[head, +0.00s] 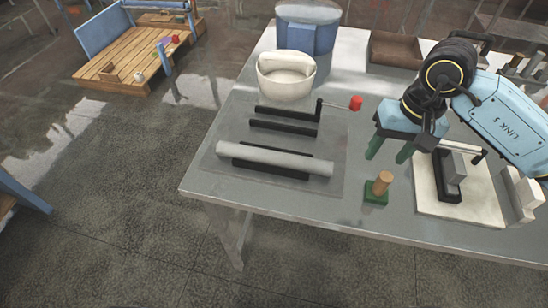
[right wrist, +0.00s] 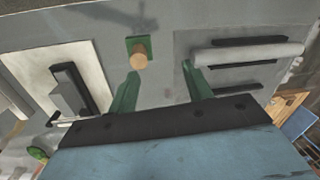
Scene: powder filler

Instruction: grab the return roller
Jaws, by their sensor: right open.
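A long grey roller (head: 275,159), which I take to be the return roller, lies across a dark support on a grey mat near the table's front left. It also shows at the right of the right wrist view (right wrist: 250,53). My right gripper (head: 390,151) is open and empty above the table, to the right of the roller and apart from it. Its two green fingers show spread in the right wrist view (right wrist: 161,72). My left gripper is not in view.
A wooden peg on a green base (head: 380,186) stands in front of the right gripper. A white board (head: 475,211) with a dark-and-grey fixture is to the right. Dark bars (head: 284,129), a red-knobbed crank (head: 355,103) and a cream bowl (head: 285,82) lie behind the roller.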

